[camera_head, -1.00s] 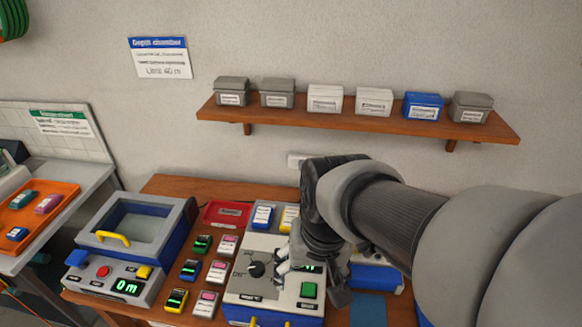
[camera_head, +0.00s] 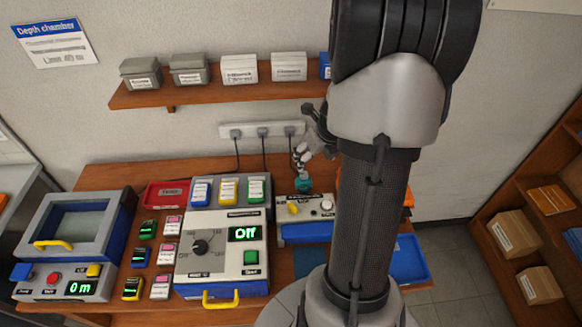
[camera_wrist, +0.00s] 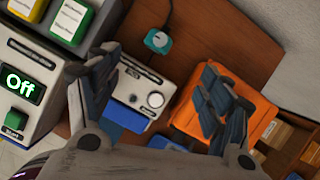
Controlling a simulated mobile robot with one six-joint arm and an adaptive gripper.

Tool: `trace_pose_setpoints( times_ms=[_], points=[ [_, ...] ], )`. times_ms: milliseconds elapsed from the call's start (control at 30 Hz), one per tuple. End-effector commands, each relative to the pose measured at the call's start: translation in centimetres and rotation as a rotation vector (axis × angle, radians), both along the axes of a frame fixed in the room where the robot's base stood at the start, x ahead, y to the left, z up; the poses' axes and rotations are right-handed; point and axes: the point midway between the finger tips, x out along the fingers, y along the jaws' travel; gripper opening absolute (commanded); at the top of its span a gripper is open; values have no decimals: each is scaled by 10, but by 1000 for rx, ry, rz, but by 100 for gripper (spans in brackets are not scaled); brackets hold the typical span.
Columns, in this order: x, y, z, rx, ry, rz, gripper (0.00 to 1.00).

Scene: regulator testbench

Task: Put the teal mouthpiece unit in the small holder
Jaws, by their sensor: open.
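The teal mouthpiece unit (camera_head: 303,184) is small and sits near the back of the wooden bench, behind a small white-topped device with a blue front (camera_head: 306,212). I cannot tell which thing is the small holder.
The large testbench console (camera_head: 222,258) reading Off stands left of the device. Several small units and a red tray (camera_head: 168,194) lie farther left. An orange bin (camera_wrist: 245,80) is at the right, beside my right finger. A blue tray (camera_head: 412,262) lies at the bench's right. A shelf (camera_head: 200,92) hangs above.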

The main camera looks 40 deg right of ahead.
Motion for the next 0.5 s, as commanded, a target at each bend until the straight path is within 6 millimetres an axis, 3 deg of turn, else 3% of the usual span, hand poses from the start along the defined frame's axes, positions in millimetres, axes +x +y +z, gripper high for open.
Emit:
trace_pose_setpoints(
  times_ms=[167,500],
  points=[
    [3,-8,-18,15,-7,-58,73],
    [29,-18,-88,13,-7,-52,73]
  ],
)
